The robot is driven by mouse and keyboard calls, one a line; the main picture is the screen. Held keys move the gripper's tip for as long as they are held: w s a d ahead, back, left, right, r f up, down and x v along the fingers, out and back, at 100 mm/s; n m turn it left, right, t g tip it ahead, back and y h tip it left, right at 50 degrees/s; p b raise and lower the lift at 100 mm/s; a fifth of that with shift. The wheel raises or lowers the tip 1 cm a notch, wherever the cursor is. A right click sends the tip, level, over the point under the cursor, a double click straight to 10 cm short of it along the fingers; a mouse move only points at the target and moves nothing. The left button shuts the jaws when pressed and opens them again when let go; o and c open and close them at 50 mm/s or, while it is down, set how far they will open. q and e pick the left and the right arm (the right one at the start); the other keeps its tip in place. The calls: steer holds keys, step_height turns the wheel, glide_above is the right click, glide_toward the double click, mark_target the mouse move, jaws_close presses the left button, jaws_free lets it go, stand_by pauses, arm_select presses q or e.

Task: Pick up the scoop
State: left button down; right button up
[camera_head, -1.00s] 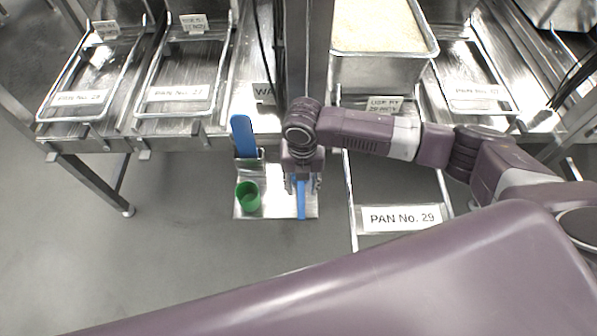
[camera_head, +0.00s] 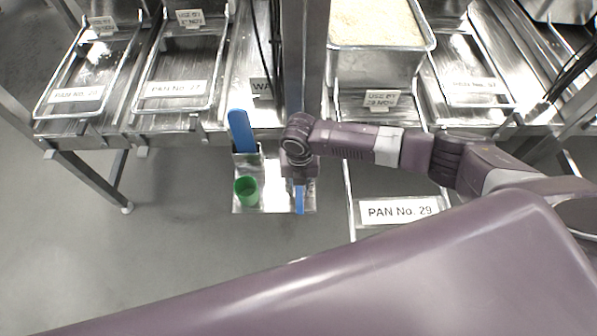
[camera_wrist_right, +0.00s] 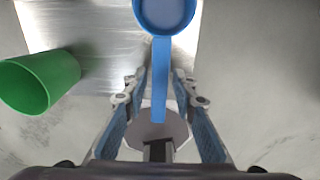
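The blue scoop shows in the wrist view, its round bowl (camera_wrist_right: 165,12) at the top edge and its straight handle (camera_wrist_right: 160,75) running down between the fingers of my right gripper (camera_wrist_right: 160,88). The fingers stand apart on either side of the handle, with a gap on both sides. In the head view my right gripper (camera_head: 299,182) points down over the small metal shelf, and the blue handle (camera_head: 300,201) shows just below it. The arm hides the scoop's bowl there. My left gripper is not in view.
A green cup (camera_head: 246,191) stands left of the gripper on the metal shelf (camera_head: 276,202); it also shows in the wrist view (camera_wrist_right: 40,82). A blue flat tool (camera_head: 241,130) stands in a metal holder behind it. A rice pan (camera_head: 375,70) sits on the counter.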

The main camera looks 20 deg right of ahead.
jaws_close()
steer(key=shift+r, duration=0.15)
step_height(320, 180, up, 19)
step_height(320, 180, up, 7)
steer(key=p, duration=0.8)
glide_above(299, 191)
